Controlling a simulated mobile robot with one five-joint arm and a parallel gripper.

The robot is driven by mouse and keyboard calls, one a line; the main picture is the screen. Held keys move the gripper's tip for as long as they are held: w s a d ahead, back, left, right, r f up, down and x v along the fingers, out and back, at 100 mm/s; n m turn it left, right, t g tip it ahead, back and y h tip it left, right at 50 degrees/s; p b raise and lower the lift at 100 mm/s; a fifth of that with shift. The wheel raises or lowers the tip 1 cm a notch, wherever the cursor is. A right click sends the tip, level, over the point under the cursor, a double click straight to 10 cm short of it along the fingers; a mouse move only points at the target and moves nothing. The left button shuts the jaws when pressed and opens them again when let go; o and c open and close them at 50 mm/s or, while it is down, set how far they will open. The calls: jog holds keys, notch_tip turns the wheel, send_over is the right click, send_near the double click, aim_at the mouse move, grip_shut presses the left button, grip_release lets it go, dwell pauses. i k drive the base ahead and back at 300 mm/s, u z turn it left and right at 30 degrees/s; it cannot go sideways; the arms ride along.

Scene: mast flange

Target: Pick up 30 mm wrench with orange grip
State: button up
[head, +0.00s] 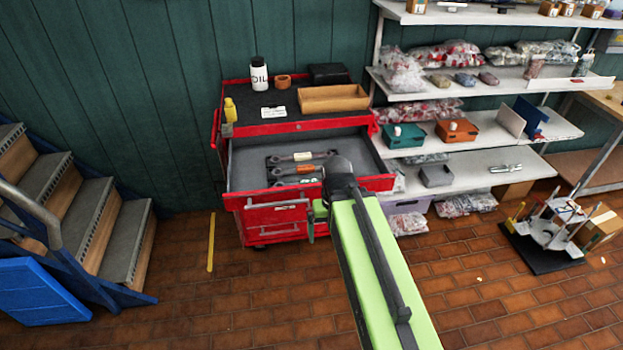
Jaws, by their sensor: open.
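The wrench with the orange grip (298,170) lies in the open top drawer (245,165) of a red tool cabinet. It is the middle one of three wrenches on a dark liner. A wrench with a pale grip (302,156) lies behind it and another (297,182) lies in front, partly hidden. The size markings are too small to read. My green arm reaches from the lower right to the drawer's front. My gripper (312,226) is small in view and partly hidden, at the front of the drawer, right of and below the wrenches. It is open and apart from the wrenches.
The drawer's red front edge (270,198) stands between my gripper and the wrenches. A wooden tray (333,98) and an oil bottle (259,74) stand on the cabinet top. Shelves (480,151) rise on the right, blue-railed stairs on the left. The brick floor before the cabinet is mostly clear.

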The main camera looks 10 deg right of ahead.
aim_at(305, 169)
jog(key=u, duration=0.85)
jog(key=i, duration=1.55)
jog(key=u, duration=0.85)
